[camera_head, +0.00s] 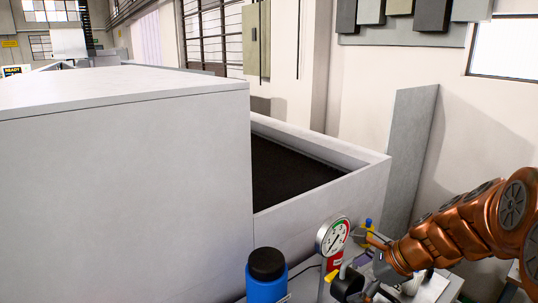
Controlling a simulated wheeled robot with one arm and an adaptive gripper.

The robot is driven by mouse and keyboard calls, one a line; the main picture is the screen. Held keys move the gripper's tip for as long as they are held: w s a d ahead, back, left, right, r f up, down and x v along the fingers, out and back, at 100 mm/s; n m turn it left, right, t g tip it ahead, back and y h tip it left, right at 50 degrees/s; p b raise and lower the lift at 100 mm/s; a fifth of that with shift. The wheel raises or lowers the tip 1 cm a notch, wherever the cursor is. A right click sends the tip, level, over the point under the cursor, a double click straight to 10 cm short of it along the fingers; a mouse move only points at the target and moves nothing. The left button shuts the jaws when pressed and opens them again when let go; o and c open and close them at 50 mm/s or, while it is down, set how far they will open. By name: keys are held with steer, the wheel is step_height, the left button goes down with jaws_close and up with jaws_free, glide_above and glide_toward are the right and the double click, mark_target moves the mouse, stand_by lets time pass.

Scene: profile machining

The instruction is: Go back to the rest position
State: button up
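My copper-coloured arm comes in from the right edge and slopes down to the left. My gripper (372,288) is at its lower end, low in the picture by the bottom edge. It is small, partly cut off and crowded by dark parts, so I cannot tell its opening or whether it holds anything. Just left of it stands a round pressure gauge (334,236) with a white dial and a red lower part. A blue bottle with a black cap (267,276) stands further left.
A large white machine housing (125,165) fills the left. Behind the gauge is a white-walled bin (330,205) with a dark inside. A grey panel (412,150) leans on the wall at right. Small yellow and blue items (368,228) crowd the bench near my gripper.

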steer(key=s+a+n+g, duration=0.2)
steer(key=s+a+n, duration=0.3)
steer(key=s+n, duration=0.15)
steer(key=s+d+f+n+g+h, duration=0.1)
steer(key=s+f+n+g+h, duration=0.1)
steer(key=s+n, duration=0.5)
steer(key=s+f+n+g+h+b, duration=0.1)
steer(key=s+n+g+h, duration=0.1)
steer(key=s+n, duration=0.6)
steer(key=s+h, duration=0.1)
steer(key=s, duration=0.5)
steer(key=shift+s+d+f+h, duration=0.2)
steer(key=shift+d+f+h, duration=0.1)
steer(key=shift+d+f, duration=0.1)
steer(key=shift+d+n, duration=0.1)
steer(key=shift+n, duration=0.15)
